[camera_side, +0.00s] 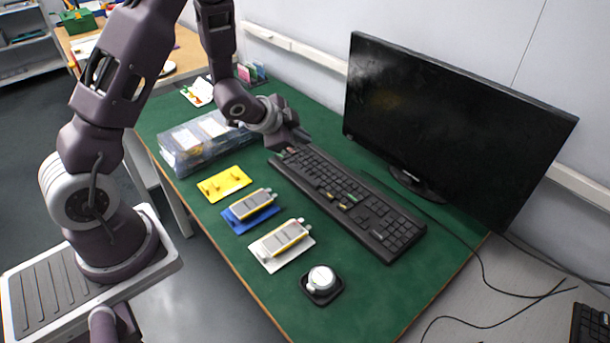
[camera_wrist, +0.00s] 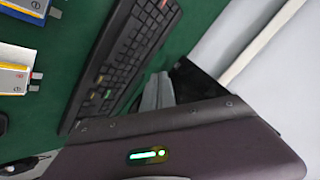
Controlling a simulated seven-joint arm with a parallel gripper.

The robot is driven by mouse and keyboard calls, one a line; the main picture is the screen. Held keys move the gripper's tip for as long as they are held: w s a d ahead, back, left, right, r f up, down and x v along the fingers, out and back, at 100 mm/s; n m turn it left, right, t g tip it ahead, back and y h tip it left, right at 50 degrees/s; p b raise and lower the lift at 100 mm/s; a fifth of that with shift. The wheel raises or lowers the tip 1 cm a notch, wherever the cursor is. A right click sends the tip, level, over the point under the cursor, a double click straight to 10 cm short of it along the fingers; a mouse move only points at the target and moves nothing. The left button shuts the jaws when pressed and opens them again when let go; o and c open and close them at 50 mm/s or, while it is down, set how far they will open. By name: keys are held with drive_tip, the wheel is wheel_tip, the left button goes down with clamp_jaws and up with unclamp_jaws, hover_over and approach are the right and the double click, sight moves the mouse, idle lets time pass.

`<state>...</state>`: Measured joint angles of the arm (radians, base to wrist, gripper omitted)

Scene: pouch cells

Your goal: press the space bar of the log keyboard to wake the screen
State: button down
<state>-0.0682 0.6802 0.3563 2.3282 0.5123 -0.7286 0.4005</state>
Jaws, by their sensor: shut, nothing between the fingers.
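The black log keyboard (camera_side: 345,198) lies on the green bench top, angled across it, with several coloured keys. It also shows in the wrist view (camera_wrist: 122,60). The screen (camera_side: 450,120) stands behind it and is dark. My gripper (camera_side: 290,151) is at the far left end of the keyboard, low over or beside its corner; I cannot tell whether it touches. In the wrist view my grey fingers (camera_wrist: 157,92) are together and empty, beside the keyboard's edge. The space bar cannot be picked out clearly in either view.
Pouch cells lie on a blue tray (camera_side: 233,222) and a white tray (camera_side: 268,262) in front of the keyboard. A yellow tray (camera_side: 224,183), a clear box (camera_side: 180,160) and a round silver-topped item (camera_side: 321,280) are nearby. A cable runs beside the screen.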

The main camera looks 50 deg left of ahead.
drive_tip(key=shift+f, duration=0.15)
drive_tip(key=shift+f, duration=4.3)
drive_tip(key=shift+f, duration=0.1)
drive_tip(key=shift+f, duration=0.3)
drive_tip(key=shift+f, duration=0.4)
drive_tip(key=shift+r, duration=0.85)
drive_tip(key=shift+r, duration=2.5)
